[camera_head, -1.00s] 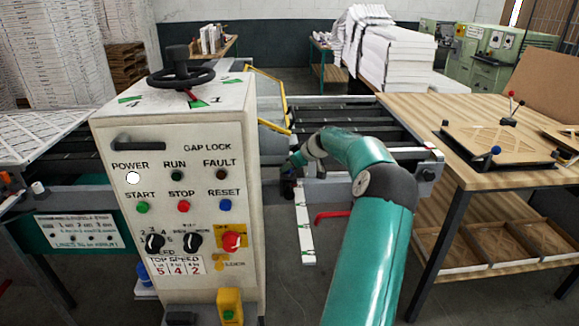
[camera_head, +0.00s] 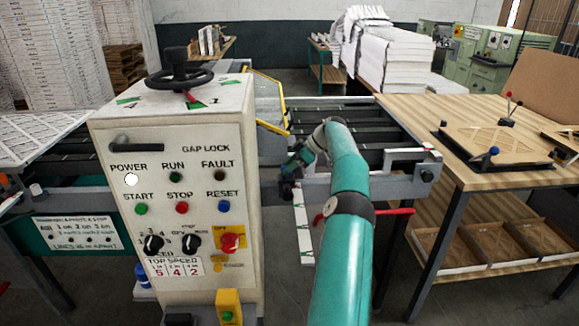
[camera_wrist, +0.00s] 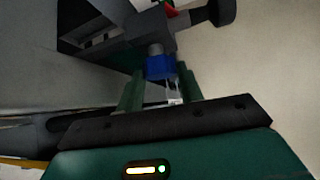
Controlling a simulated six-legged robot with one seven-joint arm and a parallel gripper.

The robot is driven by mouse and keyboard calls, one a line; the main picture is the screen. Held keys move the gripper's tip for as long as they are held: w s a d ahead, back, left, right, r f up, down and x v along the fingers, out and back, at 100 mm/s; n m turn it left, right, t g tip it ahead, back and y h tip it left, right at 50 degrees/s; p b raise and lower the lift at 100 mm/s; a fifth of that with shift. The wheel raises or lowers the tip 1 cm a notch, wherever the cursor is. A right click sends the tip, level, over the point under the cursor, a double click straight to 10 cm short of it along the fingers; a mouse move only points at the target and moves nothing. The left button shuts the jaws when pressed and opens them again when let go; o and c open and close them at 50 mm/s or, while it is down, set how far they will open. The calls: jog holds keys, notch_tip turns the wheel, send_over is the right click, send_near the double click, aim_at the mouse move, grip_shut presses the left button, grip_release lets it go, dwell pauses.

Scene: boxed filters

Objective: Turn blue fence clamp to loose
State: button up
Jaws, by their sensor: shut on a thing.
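The blue fence clamp (camera_wrist: 160,67) shows in the wrist view as a small blue block below a dark metal body. My gripper (camera_wrist: 160,82) has its two green fingers on either side of the blue block and is shut on it. In the head view my gripper (camera_head: 288,185) is small and dark, just right of the control cabinet, by the machine's front rail. The blue clamp cannot be made out there. Whether the clamp is tight or loose cannot be told.
The white control cabinet (camera_head: 180,190) stands close on the left, with a black handwheel (camera_head: 181,74) on top. A red handle (camera_head: 393,212) shows behind my arm. A wooden table (camera_head: 480,115) with panels stands on the right. A pale rail (camera_head: 303,228) hangs below the gripper.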

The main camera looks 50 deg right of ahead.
jog(key=shift+n, duration=0.3)
dwell(0.5)
jog(key=o, duration=1)
jog(key=shift+r+m, duration=0.15)
jog(key=shift+m, duration=0.25)
jog(key=shift+s+a+m+t+h, duration=0.15)
jog(key=shift+m+t+h, duration=0.35)
jog(key=shift+m+h, duration=0.7)
jog(key=m+h, duration=0.2)
jog(key=m, duration=0.2)
jog(key=shift+a+h, duration=0.25)
jog(key=shift+h, duration=0.15)
jog(key=m+h, duration=0.2)
jog(key=m, duration=0.1)
jog(key=m+h, duration=0.1)
jog(key=shift+w+a, duration=0.2)
jog(key=shift+a, duration=0.05)
jog(key=shift+w+a+m+g+h, duration=0.1)
jog(key=shift+m+g+h, duration=0.65)
jog(key=shift+m, duration=0.6)
jog(key=shift+w+a+m+g+h, duration=0.1)
jog(key=shift+m+g+h, duration=0.6)
jog(key=shift+m, duration=0.65)
